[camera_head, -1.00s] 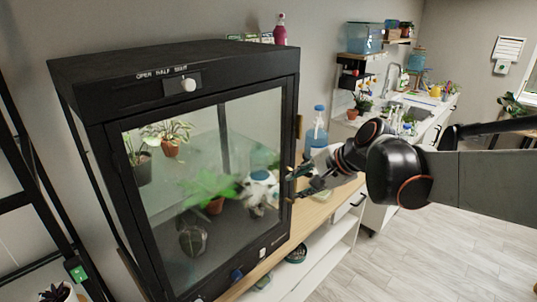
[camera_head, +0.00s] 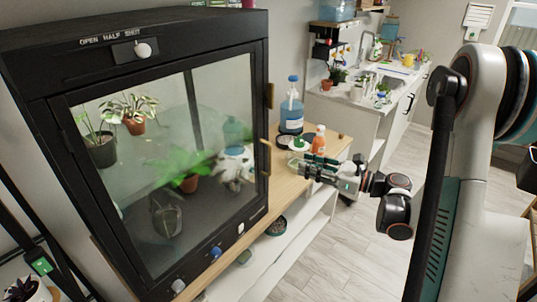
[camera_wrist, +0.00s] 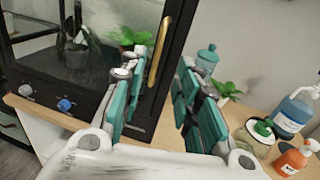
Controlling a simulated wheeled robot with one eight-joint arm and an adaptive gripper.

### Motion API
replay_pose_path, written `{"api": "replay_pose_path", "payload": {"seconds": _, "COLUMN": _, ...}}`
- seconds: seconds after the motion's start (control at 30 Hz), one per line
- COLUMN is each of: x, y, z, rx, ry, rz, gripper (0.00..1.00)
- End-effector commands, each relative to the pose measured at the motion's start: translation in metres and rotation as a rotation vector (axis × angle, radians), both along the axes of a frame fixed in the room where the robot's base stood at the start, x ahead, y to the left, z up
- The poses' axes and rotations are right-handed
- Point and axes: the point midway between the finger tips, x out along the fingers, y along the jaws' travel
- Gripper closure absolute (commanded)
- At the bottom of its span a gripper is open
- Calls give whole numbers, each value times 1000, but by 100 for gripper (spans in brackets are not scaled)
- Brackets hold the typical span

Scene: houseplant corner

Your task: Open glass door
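The glass door (camera_head: 165,170) is the front of a black plant cabinet (camera_head: 130,45), and it looks shut. Its right edge carries a brass handle-like piece (camera_head: 266,157), with a second brass piece (camera_head: 270,95) higher up. In the wrist view, a long brass bar (camera_wrist: 159,52) stands upright beyond the left finger, on the door's edge. My gripper (camera_head: 308,166) is to the right of the door, apart from the brass pieces. In the wrist view my gripper (camera_wrist: 160,92) has its teal fingers spread, with nothing between them.
A wooden counter (camera_head: 285,193) runs along the cabinet's right side. A blue bottle (camera_head: 291,108), an orange bottle (camera_head: 318,140) and a green-lidded jar (camera_wrist: 257,134) stand there near my gripper. Potted plants (camera_head: 135,115) are behind the glass. Open floor (camera_head: 355,240) lies to the right.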

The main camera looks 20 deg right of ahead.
Motion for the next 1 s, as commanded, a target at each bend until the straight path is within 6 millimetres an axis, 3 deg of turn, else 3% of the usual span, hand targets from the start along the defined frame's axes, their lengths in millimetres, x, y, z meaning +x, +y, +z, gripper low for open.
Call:
{"api": "replay_pose_path", "payload": {"seconds": 0.17, "x": 4, "y": 4, "z": -1, "rx": 22, "ry": 2, "rz": 1, "gripper": 70}}
{"api": "replay_pose_path", "payload": {"seconds": 0.7, "x": 70, "y": 76, "z": -2, "rx": 19, "ry": 2, "rz": 3, "gripper": 70}}
{"api": "replay_pose_path", "payload": {"seconds": 1.0, "x": 90, "y": 97, "z": -1, "rx": 18, "ry": 1, "rz": 0, "gripper": 70}}
